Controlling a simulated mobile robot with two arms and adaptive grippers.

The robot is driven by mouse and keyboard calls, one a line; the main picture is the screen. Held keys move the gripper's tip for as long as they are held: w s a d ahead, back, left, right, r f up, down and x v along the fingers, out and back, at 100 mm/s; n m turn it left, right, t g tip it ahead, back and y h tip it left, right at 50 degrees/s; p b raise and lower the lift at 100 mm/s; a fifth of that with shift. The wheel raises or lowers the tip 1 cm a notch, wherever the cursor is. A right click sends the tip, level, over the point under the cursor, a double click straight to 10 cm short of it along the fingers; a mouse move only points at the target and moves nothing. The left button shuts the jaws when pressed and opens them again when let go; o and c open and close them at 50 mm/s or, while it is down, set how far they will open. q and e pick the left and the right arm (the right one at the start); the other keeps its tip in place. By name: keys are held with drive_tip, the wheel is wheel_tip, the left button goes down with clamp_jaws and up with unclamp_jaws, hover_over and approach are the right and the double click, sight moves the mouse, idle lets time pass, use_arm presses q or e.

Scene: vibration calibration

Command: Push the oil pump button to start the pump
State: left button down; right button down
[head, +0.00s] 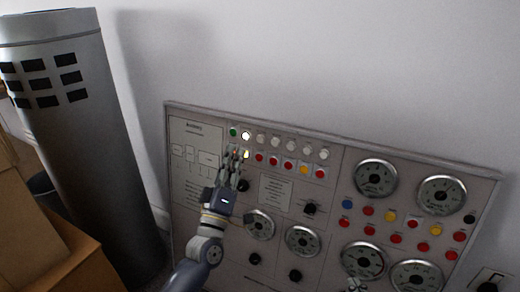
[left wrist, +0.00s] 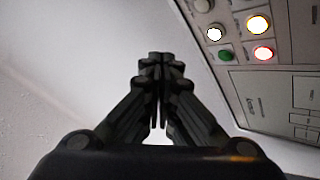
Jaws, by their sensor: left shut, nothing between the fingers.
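A grey control panel (head: 330,150) leans against the wall, with rows of small buttons. My left gripper (head: 238,158) is shut and empty at the panel's upper left, and its fingers partly cover the buttons there. In the left wrist view its closed fingertips (left wrist: 158,62) point past the panel's button corner. That view shows a green button (left wrist: 226,54), a lit white one (left wrist: 214,34), a lit yellow one (left wrist: 258,24) and a lit red one (left wrist: 264,53). The oil pump label is too small to read. A small grey shape at the head view's bottom may be my right gripper (head: 355,285).
Several round gauges (head: 376,178) and more coloured buttons fill the panel's right half. A tall grey cylinder (head: 75,130) and cardboard boxes (head: 65,265) stand to the left. The white wall above the panel is clear.

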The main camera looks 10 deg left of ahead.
use_arm(q)
drive_tip(key=shift+s+r, duration=0.15)
drive_tip(key=shift+r, duration=0.25)
use_arm(e)
drive_tip(key=shift+s+r, duration=0.1)
drive_tip(key=shift+r, duration=0.25)
